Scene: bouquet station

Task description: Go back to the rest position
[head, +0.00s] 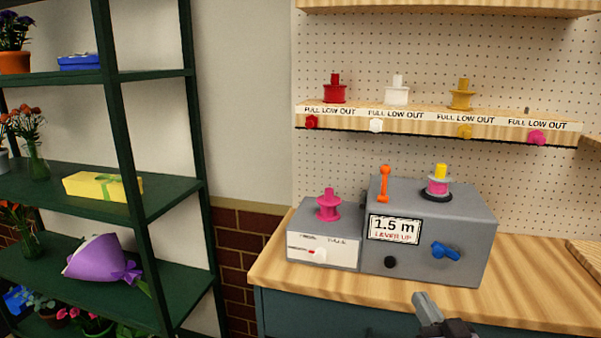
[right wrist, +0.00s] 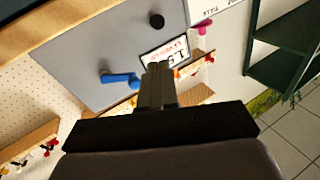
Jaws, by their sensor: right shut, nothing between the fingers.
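My right gripper (head: 428,305) is at the lower edge of the head view, in front of the wooden counter (head: 340,301) and below the grey machine. It is shut and holds nothing; its closed fingers also show in the right wrist view (right wrist: 158,84). The grey machine (head: 405,274) has a "1.5 m LEVER UP" sign, a raised orange lever (head: 384,183), a black knob (head: 390,262) and a blue handle (head: 446,251). The fingers are apart from the blue handle, which shows beside them in the right wrist view (right wrist: 121,79). My left gripper is not in view.
A smaller grey box (head: 322,249) with a pink spool (head: 328,205) stands left of the machine. A spool with a yellow top (head: 439,181) sits on the machine. A spool shelf (head: 420,121) hangs behind. A dark green flower rack (head: 180,230) stands at left.

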